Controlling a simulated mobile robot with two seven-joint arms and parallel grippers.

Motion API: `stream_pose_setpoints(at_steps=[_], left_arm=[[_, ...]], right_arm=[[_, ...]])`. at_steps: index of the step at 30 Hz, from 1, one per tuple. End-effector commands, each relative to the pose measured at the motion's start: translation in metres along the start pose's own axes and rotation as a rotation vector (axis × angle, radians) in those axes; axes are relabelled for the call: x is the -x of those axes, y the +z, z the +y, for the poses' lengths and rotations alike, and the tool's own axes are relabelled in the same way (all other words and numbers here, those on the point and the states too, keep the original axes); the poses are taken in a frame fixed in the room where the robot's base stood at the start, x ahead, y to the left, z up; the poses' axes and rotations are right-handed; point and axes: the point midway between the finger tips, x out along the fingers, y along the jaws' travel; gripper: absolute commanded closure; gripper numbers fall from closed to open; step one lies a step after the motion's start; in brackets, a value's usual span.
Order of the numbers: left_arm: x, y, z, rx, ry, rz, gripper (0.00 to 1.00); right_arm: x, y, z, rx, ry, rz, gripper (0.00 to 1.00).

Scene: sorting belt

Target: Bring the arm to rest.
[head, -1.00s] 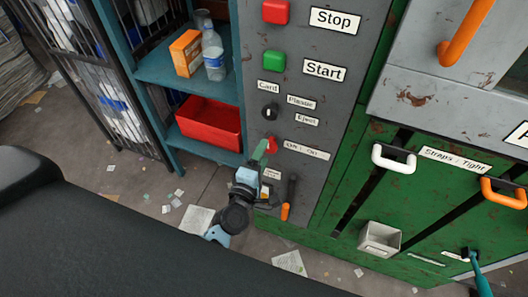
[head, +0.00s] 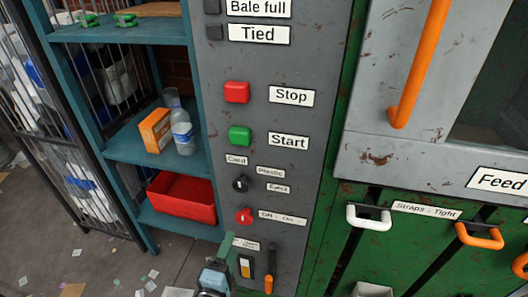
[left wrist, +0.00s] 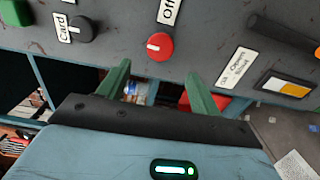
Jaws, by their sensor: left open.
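My left gripper (head: 228,243) is at the bottom of the head view, just below the red rotary knob (head: 244,216) on the grey control panel (head: 290,60). Its green fingers are open in the left wrist view (left wrist: 157,82), with nothing between them. The red knob (left wrist: 160,46) lies ahead of the fingertips there, apart from them. Much of the left arm is cut off by the lower picture edge. My right gripper is not in view.
The panel carries a red Stop button (head: 237,92), a green Start button (head: 240,136) and a black knob (head: 240,184). A teal shelf at left holds a red bin (head: 181,198), an orange box (head: 155,130) and a bottle (head: 182,135). Orange handles stick out at right.

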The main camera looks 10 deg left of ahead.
Motion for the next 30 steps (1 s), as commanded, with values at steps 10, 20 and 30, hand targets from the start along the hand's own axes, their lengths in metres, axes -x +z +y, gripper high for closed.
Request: stream_pose_setpoints(at_steps=[10,20,30], left_arm=[[0.066,0.006,-0.028,-0.424,-0.140,-0.155,0.36],[0.221,-0.013,-0.082,-1.265,-0.418,-0.577,0.36],[0.275,-0.032,-0.095,-1.527,-0.503,-0.743,0.36]], right_arm=[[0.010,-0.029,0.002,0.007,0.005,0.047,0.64],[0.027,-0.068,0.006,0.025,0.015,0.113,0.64],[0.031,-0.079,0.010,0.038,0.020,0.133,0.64]])
